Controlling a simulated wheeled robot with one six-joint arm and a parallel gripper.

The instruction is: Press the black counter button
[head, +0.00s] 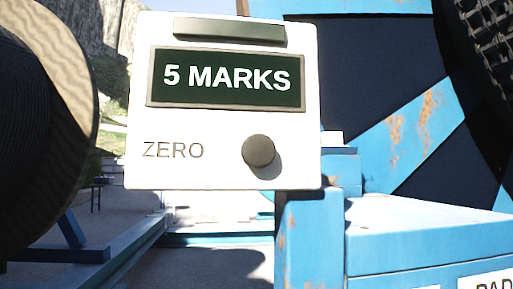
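The black counter button (259,151) is a round dark knob on the lower right of a white counter box (222,170). The word "ZERO" is printed to its left. The box's dark display (226,79) reads "5 MARKS". The button stands out from the face and casts a small shadow to its lower right. Nothing touches it in this view. My gripper is not in view.
The counter box sits by a rusty blue metal post (309,240). A blue frame (430,235) is at the right. A large dark reel with a wooden rim (75,70) fills the left edge. Paved ground (215,268) shows below the box.

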